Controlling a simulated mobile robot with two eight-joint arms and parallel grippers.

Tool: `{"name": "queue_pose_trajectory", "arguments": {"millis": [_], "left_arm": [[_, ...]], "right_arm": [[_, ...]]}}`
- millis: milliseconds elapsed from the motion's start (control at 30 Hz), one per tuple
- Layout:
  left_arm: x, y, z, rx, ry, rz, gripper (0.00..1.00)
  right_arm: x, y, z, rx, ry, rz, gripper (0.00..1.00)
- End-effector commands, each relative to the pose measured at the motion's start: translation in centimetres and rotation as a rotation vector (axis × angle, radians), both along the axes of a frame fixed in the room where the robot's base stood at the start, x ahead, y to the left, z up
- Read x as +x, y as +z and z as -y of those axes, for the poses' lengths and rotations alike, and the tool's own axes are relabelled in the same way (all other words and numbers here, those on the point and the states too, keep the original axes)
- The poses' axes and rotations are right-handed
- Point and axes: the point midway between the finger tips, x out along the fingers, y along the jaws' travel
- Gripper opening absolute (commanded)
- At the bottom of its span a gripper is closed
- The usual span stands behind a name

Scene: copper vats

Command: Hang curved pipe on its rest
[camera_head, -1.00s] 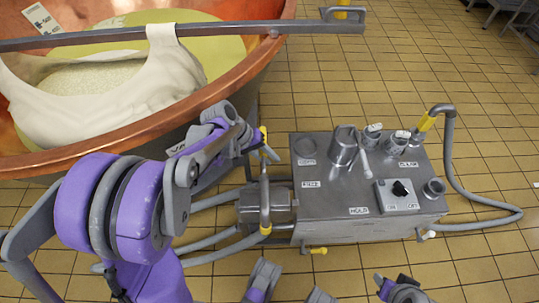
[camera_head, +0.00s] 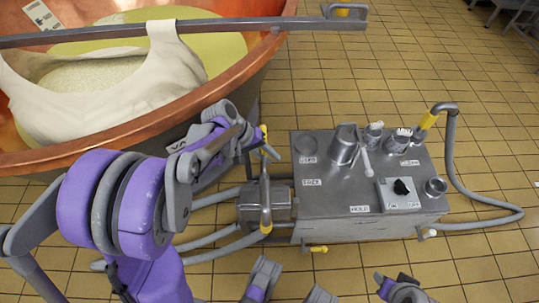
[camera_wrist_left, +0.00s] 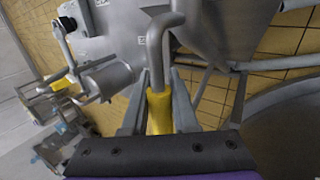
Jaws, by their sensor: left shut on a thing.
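The curved pipe (camera_head: 265,190) is grey with yellow ends and stands at the left side of the steel machine (camera_head: 330,225). My left gripper (camera_head: 258,144) reaches in from the left to the pipe's upper yellow end. In the left wrist view the fingers (camera_wrist_left: 161,88) are shut on the yellow grip of the pipe (camera_wrist_left: 168,35), whose grey bent part runs out beyond the fingertips. I cannot tell which part is the pipe's rest, nor whether the pipe's far end touches anything. Parts of my right arm (camera_head: 400,291) show at the bottom edge; its gripper's opening is unclear.
A copper vat (camera_head: 225,95) with a white cloth (camera_head: 150,85) hung over a metal bar (camera_head: 250,27) fills the upper left. A grey hose (camera_head: 448,165) with a yellow collar loops at the machine's right. Other hoses run at its left.

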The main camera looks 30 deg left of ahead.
Motion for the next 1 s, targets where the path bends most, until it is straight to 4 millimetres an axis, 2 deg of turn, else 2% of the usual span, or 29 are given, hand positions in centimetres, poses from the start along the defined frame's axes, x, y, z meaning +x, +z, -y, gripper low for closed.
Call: {"name": "queue_pose_trajectory", "arguments": {"millis": [200, 233, 400, 433, 767, 867, 1000], "left_arm": [[-0.1, -0.2, 0.1, 0.002, -0.004, -0.001, 0.00], [-0.1, -0.2, 0.1, 0.002, -0.004, -0.001, 0.29], [-0.1, -0.2, 0.1, 0.002, -0.004, -0.001, 0.59], [-0.1, -0.2, 0.1, 0.001, -0.003, -0.002, 0.62], [-0.1, 0.1, -0.2, 0.003, -0.002, -0.001, 0.62], [-0.4, 1.1, -0.7, 0.004, 0.000, 0.000, 0.62], [-1.2, 3.5, -2.0, 0.003, 0.001, 0.000, 0.62]], "right_arm": [[0.0, 0.0, 0.0, 0.000, 0.000, 0.000, 0.45], [0.0, 0.0, 0.0, 0.000, 0.000, 0.000, 0.45], [0.0, 0.0, 0.0, 0.000, 0.000, 0.000, 0.45], [0.0, 0.0, 0.0, 0.000, 0.000, 0.000, 0.45], [0.0, 0.1, 0.0, 0.000, 0.000, 0.000, 0.45], [-0.1, 0.6, 0.0, 0.000, 0.000, 0.002, 0.45], [-0.2, 1.7, 0.0, 0.000, 0.000, 0.006, 0.45]]}}
